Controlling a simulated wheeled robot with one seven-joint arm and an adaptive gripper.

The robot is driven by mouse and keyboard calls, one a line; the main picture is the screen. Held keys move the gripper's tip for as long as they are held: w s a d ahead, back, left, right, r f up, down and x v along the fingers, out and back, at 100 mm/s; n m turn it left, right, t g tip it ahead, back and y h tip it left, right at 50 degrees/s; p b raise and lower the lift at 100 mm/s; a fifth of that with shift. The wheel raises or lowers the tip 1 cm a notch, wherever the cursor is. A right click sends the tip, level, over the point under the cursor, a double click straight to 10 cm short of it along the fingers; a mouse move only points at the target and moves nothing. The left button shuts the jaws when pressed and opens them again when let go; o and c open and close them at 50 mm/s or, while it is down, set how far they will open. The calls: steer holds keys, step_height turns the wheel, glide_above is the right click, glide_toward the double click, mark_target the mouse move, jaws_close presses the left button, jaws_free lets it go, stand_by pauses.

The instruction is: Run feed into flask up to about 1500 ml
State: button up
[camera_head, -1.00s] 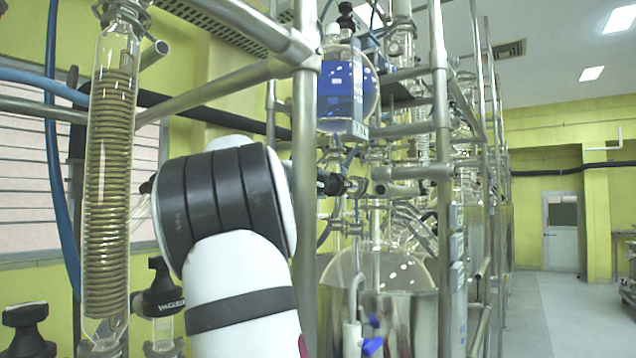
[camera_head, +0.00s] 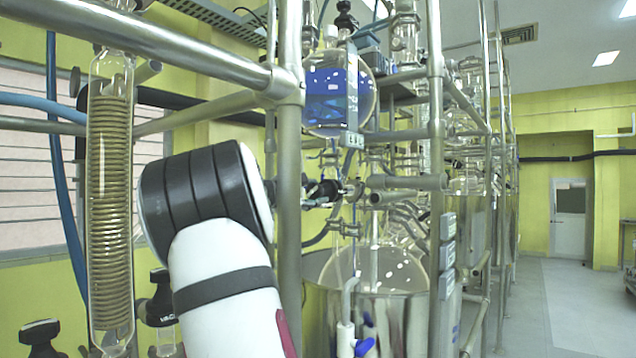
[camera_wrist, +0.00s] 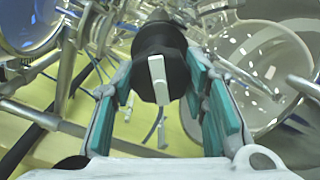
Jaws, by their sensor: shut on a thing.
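In the wrist view my gripper (camera_wrist: 160,88) has its teal pads on both sides of a black valve knob (camera_wrist: 157,45) with a pale lever, and it is shut on this knob.
Metal frame posts (camera_head: 289,190) and rails (camera_head: 130,40) stand close around my arm. A glass coil condenser (camera_head: 110,200) is at the left. A blue-handled valve (camera_head: 364,346) is by the jacket. Open floor (camera_head: 565,315) lies at the right.

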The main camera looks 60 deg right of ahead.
steer(key=n+p, duration=0.6)
steer(key=p, duration=0.1)
steer(key=shift+s+n, duration=0.2)
steer(key=shift+n, duration=0.1)
steer(key=shift+f+n+p, duration=0.2)
steer(key=shift+n+p, duration=1)
steer(key=shift+n, duration=1.1)
steer(key=shift+w, duration=0.1)
steer(key=o, duration=1.1)
steer(key=shift+o, duration=0.2)
steer(key=w+a, duration=0.1)
steer(key=a, duration=1.1)
steer(key=shift+w, duration=0.15)
